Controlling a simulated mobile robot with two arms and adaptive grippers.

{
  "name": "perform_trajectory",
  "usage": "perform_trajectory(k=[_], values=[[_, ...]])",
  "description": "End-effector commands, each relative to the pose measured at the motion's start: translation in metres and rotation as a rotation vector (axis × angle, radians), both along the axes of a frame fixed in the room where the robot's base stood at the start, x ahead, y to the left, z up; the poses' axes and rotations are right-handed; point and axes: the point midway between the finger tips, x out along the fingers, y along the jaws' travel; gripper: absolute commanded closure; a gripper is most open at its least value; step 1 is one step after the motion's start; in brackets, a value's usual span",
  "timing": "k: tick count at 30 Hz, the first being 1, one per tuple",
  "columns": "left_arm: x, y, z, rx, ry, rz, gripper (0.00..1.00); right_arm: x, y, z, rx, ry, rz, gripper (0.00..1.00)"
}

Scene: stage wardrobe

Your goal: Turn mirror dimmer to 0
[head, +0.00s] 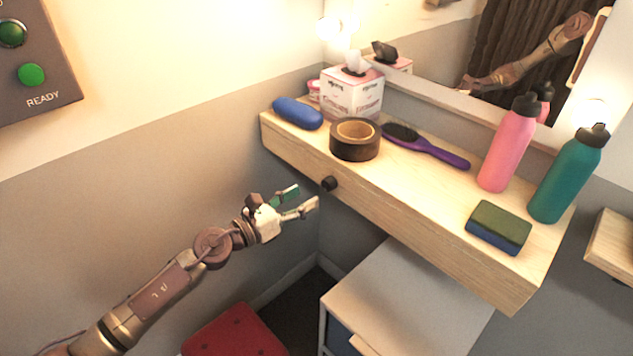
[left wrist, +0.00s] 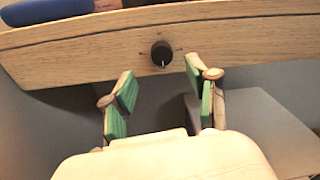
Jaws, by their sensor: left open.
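The mirror dimmer is a small black round knob (head: 329,183) on the front edge of the wooden shelf (head: 440,238). In the left wrist view the knob (left wrist: 162,53) has a light pointer line toward its lower part and small marks around it. My left gripper (head: 300,199) is open and empty, just in front of the knob and apart from it. In the left wrist view its green-padded fingers (left wrist: 160,90) stand on either side of and below the knob. My right gripper is not in view.
On the shelf are a blue case (head: 297,113), tissue box (head: 352,95), roll of dark tape (head: 355,140), purple brush (head: 430,148), pink bottle (head: 506,145), teal bottle (head: 568,178) and sponge (head: 498,228). A white cabinet (head: 410,295) stands below. A panel (head: 35,60) with green buttons is at upper left.

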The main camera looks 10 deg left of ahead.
Motion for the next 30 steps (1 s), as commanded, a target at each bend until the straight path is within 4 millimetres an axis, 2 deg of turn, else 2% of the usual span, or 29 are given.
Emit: perform_trajectory(k=[3, 9, 22, 30], values=[[0.021, -0.015, 0.002, -0.004, 0.000, 0.000, 0.41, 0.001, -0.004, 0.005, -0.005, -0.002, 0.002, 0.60], [0.042, -0.031, 0.000, -0.004, 0.002, 0.001, 0.41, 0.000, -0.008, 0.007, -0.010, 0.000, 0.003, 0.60], [0.049, -0.037, -0.001, -0.002, 0.003, 0.000, 0.41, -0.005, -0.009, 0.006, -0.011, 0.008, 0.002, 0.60], [0.049, -0.037, -0.001, -0.002, 0.003, 0.001, 0.86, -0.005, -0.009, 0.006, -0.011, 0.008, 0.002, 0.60]])
